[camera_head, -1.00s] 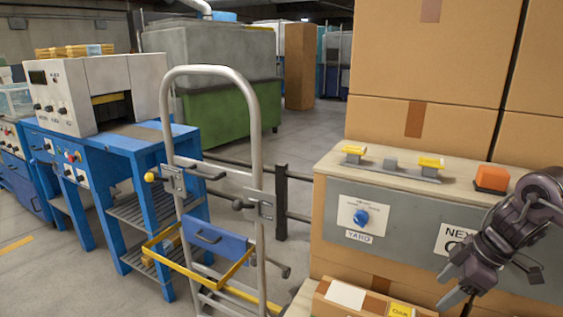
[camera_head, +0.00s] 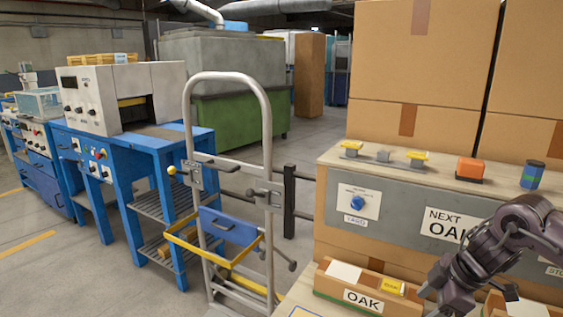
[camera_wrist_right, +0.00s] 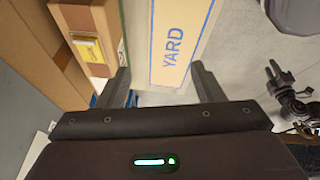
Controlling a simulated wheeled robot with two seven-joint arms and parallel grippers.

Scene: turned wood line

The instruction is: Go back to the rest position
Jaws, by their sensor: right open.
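My right gripper (camera_head: 468,302) is at the lower right of the head view, in front of the wooden console. In the right wrist view its two fingers are apart with nothing held between them (camera_wrist_right: 163,88). Beyond them lies a pale board marked YARD (camera_wrist_right: 178,50). A dark jointed arm end, which looks like my left gripper (camera_wrist_right: 284,90), shows at the right of the wrist view; its jaws are too small to read. No left arm shows in the head view.
The console (camera_head: 400,205) carries an orange block (camera_head: 470,169) and a blue-green can (camera_head: 532,175). A box labelled OAK (camera_head: 335,290) sits below it. A grey tubular frame (camera_head: 268,130) stands left of it, beside a blue machine bench (camera_head: 130,150). Grey floor (camera_head: 90,265) is open at lower left.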

